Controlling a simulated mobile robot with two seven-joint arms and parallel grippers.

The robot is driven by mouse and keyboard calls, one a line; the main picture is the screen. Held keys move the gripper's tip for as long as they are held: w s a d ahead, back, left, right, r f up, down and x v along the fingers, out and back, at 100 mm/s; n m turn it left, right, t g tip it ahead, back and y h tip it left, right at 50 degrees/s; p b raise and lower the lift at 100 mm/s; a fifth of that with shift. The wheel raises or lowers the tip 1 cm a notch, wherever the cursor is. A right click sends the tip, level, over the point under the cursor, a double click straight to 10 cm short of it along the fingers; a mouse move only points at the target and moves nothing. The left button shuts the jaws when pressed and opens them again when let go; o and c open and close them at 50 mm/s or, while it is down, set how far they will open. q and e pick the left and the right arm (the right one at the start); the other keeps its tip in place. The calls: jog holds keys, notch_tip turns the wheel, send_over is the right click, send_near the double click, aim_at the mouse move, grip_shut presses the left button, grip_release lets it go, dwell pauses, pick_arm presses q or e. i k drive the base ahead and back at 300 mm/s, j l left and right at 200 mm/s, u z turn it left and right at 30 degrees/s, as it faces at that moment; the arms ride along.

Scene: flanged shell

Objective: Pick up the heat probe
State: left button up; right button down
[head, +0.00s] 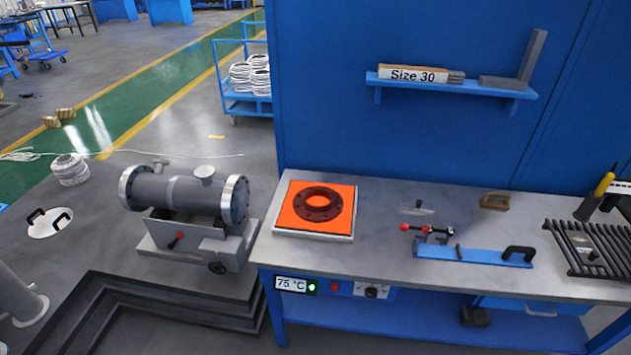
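A tool with a yellow and black handle (599,190) stands tilted at the far right of the workbench, behind a black slatted rack. It may be the heat probe, but I cannot tell for sure; its lower end is dark. A dark red flange ring (318,203) lies flat on an orange heating plate (292,222) on the left part of the bench. A display on the bench front (296,285) reads 75 °C beside a green light. Neither of my grippers is in view.
The workbench (385,265) also holds a blue clamp fixture (475,255), a wooden-handled brush-like tool (495,201) and the slatted rack (590,250). A shelf (450,88) hangs above. A grey flanged shell (180,194) sits on a stand left of the bench, beside black steps.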

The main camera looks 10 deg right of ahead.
aim_at(605, 183)
jog(key=z, duration=1.8)
